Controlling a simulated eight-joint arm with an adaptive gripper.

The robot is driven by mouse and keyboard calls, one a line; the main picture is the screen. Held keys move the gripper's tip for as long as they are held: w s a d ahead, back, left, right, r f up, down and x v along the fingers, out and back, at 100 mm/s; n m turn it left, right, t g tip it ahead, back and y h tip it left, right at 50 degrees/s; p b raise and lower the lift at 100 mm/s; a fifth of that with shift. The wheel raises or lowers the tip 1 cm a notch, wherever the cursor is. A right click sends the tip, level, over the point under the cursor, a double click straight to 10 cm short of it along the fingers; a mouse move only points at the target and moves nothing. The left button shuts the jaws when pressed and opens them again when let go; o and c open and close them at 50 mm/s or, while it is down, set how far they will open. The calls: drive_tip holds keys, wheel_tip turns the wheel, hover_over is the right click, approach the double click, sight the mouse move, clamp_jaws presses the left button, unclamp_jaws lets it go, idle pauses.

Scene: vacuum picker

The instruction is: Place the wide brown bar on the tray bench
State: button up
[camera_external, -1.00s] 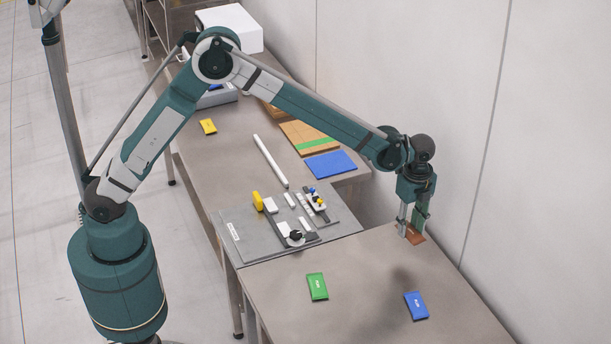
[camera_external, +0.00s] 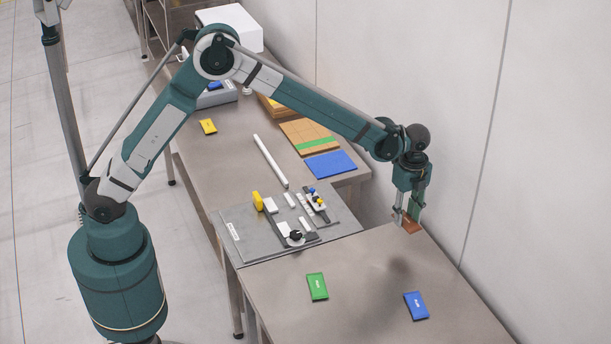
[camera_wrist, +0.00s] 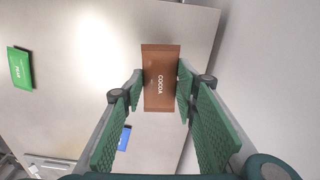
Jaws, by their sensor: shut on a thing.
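The wide brown bar (camera_wrist: 160,95), lettered COCOA, sits between the two green fingers of my gripper (camera_wrist: 160,75) in the wrist view. My gripper is shut on it. In the external view my gripper (camera_external: 408,216) points down with the brown bar (camera_external: 411,227) at its fingertips, at the back edge of the near bench (camera_external: 370,280), close to the wall. The bar appears slightly above the bench top, though the gap is hard to judge. Part of the bar is hidden by the fingers. I cannot tell which surface is the tray bench.
A green bar (camera_external: 317,287) and a blue bar (camera_external: 416,306) lie on the near bench. A grey fixture plate (camera_external: 245,240) with small parts stands left of my gripper. The far bench (camera_external: 225,160) holds a blue panel (camera_external: 330,165), a wooden board and a white rod (camera_external: 270,160).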

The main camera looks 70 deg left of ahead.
drive_tip(key=a, duration=5.3)
drive_tip(key=m+b, duration=0.1)
drive_tip(key=b, duration=0.1)
hover_over(226, 122)
drive_tip(key=shift+f, duration=0.8)
drive_tip(key=shift+f, duration=3.15)
drive_tip(key=shift+f+b, duration=0.35)
drive_tip(key=shift+f, duration=1.5)
